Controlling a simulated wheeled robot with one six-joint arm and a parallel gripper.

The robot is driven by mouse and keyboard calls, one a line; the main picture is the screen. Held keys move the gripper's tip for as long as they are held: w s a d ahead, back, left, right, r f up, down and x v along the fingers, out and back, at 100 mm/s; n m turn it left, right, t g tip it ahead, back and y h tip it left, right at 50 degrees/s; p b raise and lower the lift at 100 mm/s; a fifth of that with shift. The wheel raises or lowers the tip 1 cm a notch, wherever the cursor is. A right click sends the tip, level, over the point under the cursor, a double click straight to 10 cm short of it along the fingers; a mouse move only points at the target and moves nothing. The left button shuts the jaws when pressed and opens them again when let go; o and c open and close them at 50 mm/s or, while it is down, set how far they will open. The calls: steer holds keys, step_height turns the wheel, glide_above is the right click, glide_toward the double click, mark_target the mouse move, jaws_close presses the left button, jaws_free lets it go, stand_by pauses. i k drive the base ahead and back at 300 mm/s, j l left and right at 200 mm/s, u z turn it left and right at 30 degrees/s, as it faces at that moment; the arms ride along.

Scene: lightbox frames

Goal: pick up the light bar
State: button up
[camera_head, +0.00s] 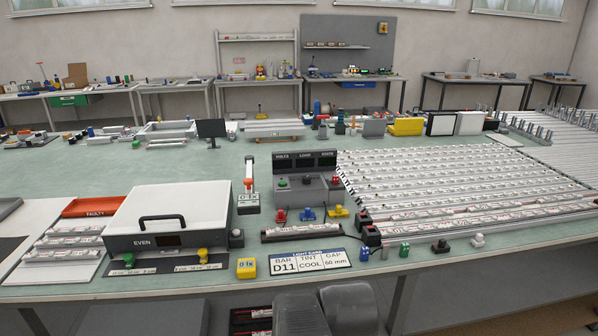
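Several light bars show, and I cannot tell which one the task means. One light bar (302,232) lies alone in a dark holder in front of the grey meter box (304,185). Several white bars (66,241) lie on a pale rack at the left, by a red "FAULTY" tray (95,206). Many long bars (450,180) lie in parallel rows in the big frame at the right. A card (310,262) reads "D11", "COOL" and "60 mm".
A white box marked "EVEN" (170,218) with a black handle stands at the left. A yellow block (246,268) and small coloured pieces line the front edge. Dark containers with red edges (250,320) sit below the table. The green tabletop (120,175) has free room behind the box.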

mark_target(293, 230)
steer(key=i+j+u, duration=0.15)
steer(key=i, duration=0.3)
steer(key=i+j+u, duration=0.1)
steer(key=i, duration=0.35)
